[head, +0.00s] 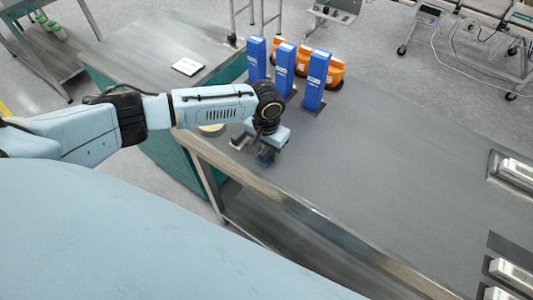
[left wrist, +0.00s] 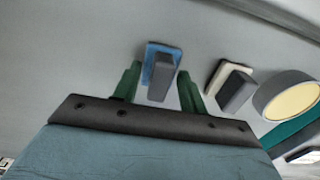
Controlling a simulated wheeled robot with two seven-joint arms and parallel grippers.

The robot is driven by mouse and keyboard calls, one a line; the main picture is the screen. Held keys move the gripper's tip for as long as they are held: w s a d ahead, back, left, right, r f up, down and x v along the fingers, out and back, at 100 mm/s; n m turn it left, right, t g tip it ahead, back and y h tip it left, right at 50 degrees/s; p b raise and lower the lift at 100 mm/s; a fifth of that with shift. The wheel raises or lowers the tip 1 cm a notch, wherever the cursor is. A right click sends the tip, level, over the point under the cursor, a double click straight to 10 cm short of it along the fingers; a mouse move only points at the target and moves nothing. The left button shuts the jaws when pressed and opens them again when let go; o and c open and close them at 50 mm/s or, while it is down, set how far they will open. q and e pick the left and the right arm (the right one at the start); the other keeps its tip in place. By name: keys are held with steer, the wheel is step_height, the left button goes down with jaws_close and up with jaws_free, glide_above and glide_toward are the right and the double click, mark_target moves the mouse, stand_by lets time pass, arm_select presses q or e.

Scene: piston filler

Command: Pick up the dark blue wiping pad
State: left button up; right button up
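In the left wrist view, the blue wiping pad (left wrist: 150,62) lies on the grey table with a dark grey block handle (left wrist: 160,76) standing on it. My left gripper (left wrist: 158,82) has its two green fingers apart, one on each side of the handle, with visible gaps. Nothing is held. In the head view, my left gripper (head: 266,158) points down at the table's near left corner and hides most of the pad. My right gripper is not in view.
A white pad with a dark handle (left wrist: 232,88) lies just right of the blue one, and a round dish with a yellow inside (left wrist: 293,96) is beyond it. Blue boxes (head: 285,67) and orange containers (head: 333,72) stand behind. The middle of the table (head: 390,170) is clear.

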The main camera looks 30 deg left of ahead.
mark_target(266, 149)
arm_select(q)
steer(key=c, duration=0.5)
steer(key=shift+r, duration=0.1)
step_height(266, 149, up, 10)
steer(key=shift+f+p, duration=0.1)
steer(key=shift+p, duration=0.3)
